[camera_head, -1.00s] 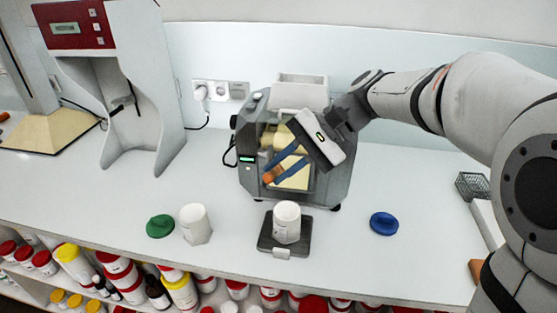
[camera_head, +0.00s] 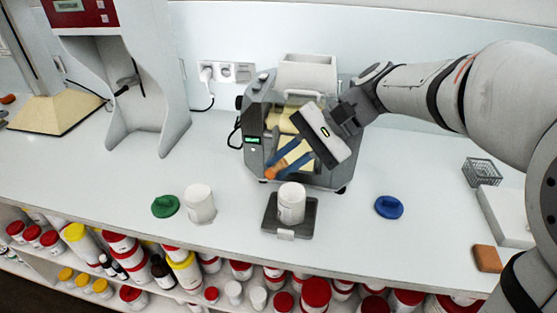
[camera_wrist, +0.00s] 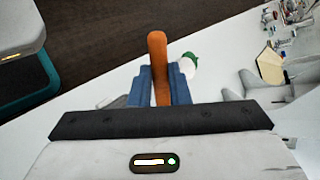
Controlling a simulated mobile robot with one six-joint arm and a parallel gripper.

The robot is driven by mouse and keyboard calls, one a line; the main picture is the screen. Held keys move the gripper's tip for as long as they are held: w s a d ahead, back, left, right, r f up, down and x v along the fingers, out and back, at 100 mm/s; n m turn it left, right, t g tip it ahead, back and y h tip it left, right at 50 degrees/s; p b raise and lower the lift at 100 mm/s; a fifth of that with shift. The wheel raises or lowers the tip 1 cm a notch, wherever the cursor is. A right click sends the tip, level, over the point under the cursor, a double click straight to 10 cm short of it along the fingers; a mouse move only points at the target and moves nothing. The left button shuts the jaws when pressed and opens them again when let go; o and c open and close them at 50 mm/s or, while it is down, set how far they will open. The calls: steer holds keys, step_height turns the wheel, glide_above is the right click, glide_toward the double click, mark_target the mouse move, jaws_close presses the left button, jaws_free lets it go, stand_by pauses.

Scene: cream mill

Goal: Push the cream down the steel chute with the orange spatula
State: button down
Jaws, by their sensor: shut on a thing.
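The grey mill (camera_head: 256,150) stands against the back wall with a white hopper (camera_head: 306,72) on top. A pale yellow surface, perhaps cream on the chute, shows in its open front; bare steel of the chute is hard to make out. My gripper (camera_head: 278,166) is in front of the mill, its blue fingers shut on the orange spatula (camera_head: 271,173). In the wrist view the orange spatula (camera_wrist: 158,55) sticks out between the fingers. A white jar (camera_head: 291,205) stands upright on a dark scale (camera_head: 268,228) below the mill front. Whether the spatula touches cream cannot be told.
A second white jar (camera_head: 199,205) and a green lid (camera_head: 165,206) are left of the scale. A blue lid (camera_head: 389,207) lies to its right. A wire basket (camera_head: 482,172) and a brown block (camera_head: 487,258) are further right. Below the counter edge, shelves hold several jars.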

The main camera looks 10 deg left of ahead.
steer(key=w+d+r+p, duration=0.2)
steer(key=w+d+p, duration=0.2)
steer(key=w+p, duration=0.1)
steer(key=shift+p, duration=0.4)
stand_by(2.9)
steer(key=shift+r, duration=0.15)
steer(key=shift+s+d+r+p, duration=0.1)
steer(key=shift+s+r+p, duration=0.3)
steer(key=shift+r+p, duration=0.4)
steer(key=shift+s+a+r+p, duration=0.1)
steer(key=shift+s+r+p, duration=0.4)
steer(key=shift+r, duration=0.45)
steer(key=shift+s+d+r+p, duration=0.1)
steer(key=shift+s+r+p, duration=0.25)
steer(key=shift+r+p, duration=0.45)
steer(key=shift+r, duration=0.2)
